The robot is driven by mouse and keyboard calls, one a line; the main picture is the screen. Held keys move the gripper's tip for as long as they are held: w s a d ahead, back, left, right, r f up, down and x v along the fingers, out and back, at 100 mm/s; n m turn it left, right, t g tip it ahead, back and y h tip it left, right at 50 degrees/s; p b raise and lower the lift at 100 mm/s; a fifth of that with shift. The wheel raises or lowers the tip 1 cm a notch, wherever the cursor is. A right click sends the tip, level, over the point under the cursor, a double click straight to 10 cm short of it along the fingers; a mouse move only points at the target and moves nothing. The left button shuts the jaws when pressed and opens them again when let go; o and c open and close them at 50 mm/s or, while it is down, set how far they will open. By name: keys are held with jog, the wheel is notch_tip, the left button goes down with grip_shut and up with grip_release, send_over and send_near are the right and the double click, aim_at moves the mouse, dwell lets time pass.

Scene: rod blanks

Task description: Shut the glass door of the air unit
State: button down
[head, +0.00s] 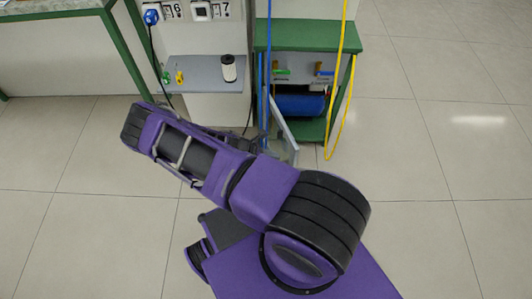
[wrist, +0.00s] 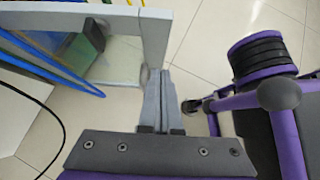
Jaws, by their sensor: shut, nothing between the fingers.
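The glass door (head: 284,132) has a pale grey frame and stands open, jutting forward from the lower part of the green air unit (head: 303,42). In the wrist view its grey frame (wrist: 156,36) and clear pane (wrist: 117,55) fill the upper left. My gripper (wrist: 160,74) is shut and empty, its fingertips right by the corner of the door frame. I cannot tell whether they touch it. In the head view my arm hides most of the gripper.
A blue tank (head: 299,104) sits inside the unit. A yellow hose (head: 343,100) hangs at its right, and blue hoses (wrist: 50,62) run beside the door. The floor (head: 440,190) at right is clear.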

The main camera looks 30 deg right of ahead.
aim_at(293, 154)
jog(key=d, duration=0.1)
jog(key=d+f, duration=0.1)
jog(key=d, duration=0.3)
jog(key=shift+s+f, duration=0.35)
jog(key=shift+s, duration=0.05)
jog(key=shift+d, duration=0.35)
jog(key=shift+d, duration=0.1)
